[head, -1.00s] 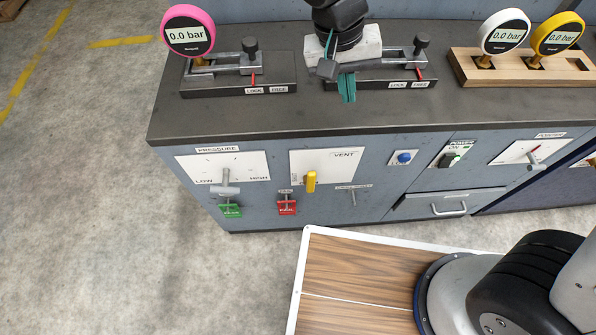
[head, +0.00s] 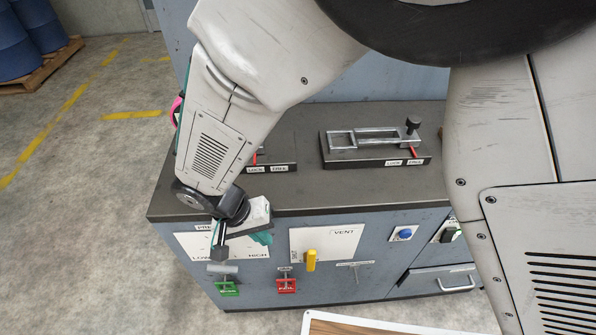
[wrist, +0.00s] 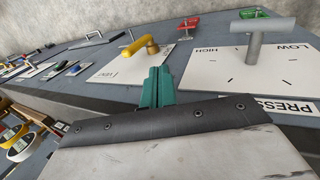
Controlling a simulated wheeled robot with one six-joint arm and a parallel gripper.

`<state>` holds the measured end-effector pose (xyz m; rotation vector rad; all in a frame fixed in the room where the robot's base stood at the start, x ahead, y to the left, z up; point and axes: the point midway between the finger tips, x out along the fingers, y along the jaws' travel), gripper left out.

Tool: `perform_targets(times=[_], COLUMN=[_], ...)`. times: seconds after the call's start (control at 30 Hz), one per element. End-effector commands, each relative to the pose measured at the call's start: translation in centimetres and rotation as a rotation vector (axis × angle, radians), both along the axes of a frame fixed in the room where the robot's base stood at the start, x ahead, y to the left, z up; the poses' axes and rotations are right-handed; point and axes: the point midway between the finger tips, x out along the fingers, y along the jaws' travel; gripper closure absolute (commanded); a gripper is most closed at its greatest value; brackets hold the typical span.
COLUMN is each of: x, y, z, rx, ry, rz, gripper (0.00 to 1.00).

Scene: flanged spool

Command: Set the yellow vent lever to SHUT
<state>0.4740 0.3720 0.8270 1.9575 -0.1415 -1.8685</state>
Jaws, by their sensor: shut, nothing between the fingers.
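The yellow vent lever (head: 311,260) is on a white plate marked VENT (head: 340,243) on the cabinet's front face. In the head view its handle hangs down near the plate's lower edge. In the wrist view the lever (wrist: 139,46) stands just beyond the shut green fingertips (wrist: 158,72), with a gap between.
The PRESSURE plate with its grey T-handle (head: 222,268) is left of the lever. Green (head: 227,288) and red (head: 286,285) pull handles sit below. A blue button (head: 404,234) is to the right. A clamp fixture (head: 375,145) stands on the bench top.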

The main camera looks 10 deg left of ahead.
Motion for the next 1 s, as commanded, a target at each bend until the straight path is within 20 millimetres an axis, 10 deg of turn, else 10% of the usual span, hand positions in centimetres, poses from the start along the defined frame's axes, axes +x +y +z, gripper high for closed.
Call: perform_targets(times=[0.5, 1.0], x=[0.9, 1.8], y=[-3.8, -7.3], z=[-9.0, -8.7], rx=[-0.003, 0.0], ry=[0.003, 0.001], rz=[-0.002, 0.0], gripper=[1.0, 1.0])
